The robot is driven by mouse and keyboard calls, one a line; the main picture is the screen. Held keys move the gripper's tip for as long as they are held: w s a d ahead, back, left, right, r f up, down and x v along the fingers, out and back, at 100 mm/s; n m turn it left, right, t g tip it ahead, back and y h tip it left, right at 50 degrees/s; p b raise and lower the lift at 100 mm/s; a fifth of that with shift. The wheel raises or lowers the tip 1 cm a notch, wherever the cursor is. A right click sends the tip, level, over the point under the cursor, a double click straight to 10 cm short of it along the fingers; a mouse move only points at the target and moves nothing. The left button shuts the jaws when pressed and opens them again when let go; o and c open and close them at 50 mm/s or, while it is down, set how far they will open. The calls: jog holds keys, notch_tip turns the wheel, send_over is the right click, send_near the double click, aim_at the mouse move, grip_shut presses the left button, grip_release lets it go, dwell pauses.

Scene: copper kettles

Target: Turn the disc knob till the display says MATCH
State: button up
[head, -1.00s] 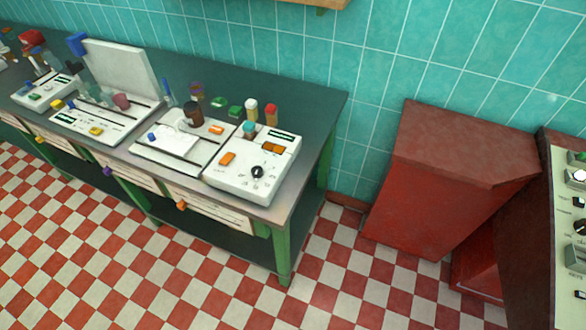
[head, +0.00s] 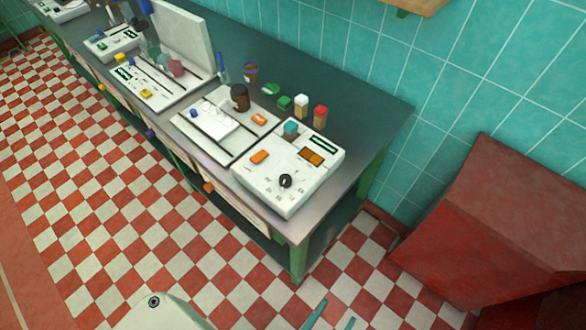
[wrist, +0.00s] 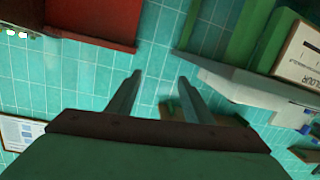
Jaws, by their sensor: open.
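A white instrument (head: 262,196) stands at the right end of the green-topped bench. A round black knob (head: 285,181) with small marks around it sits on its front part. A dark display (head: 325,145) is at its back right; its text is too small to read. My gripper (head: 333,314) shows only as fingertips at the bottom edge of the head view, apart from the instrument. In the wrist view my gripper (wrist: 157,80) has its two fingers spread, with nothing between them. The knob is not seen in the wrist view.
The instrument also has an orange block (head: 259,157) and an amber panel (head: 311,156). Small bottles, including a red-capped one (head: 320,117), stand behind it. Other white devices (head: 155,88) line the bench to the left. A red cabinet (head: 490,220) is at right. Checkered floor lies clear in front.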

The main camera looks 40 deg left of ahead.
jog(key=w+a+r+n+t+y, duration=0.2)
jog(key=w+a+r+n+y, duration=0.25)
jog(key=n+y, duration=0.55)
jog(key=w+a+r+n+t+y, duration=0.1)
jog(key=w+a+r+n+y, duration=0.4)
jog(key=n, duration=0.8)
jog(key=n+g+y, duration=0.4)
jog(key=n+g, duration=1.7)
jog(key=n, duration=0.8)
send_near(291, 182)
jog(key=shift+s+a+r, duration=0.45)
jog(key=shift+a+r, duration=0.15)
jog(key=shift+r, duration=0.25)
jog(key=shift+w+f+n+h, duration=0.3)
jog(key=shift+w+n+h, duration=0.35)
jog(key=shift+n, duration=0.15)
jog(key=a, duration=0.7)
jog(key=s+a, duration=0.1)
jog(key=a, duration=0.2)
jog(key=shift+s+a, duration=0.1)
jog(key=shift+a, duration=0.15)
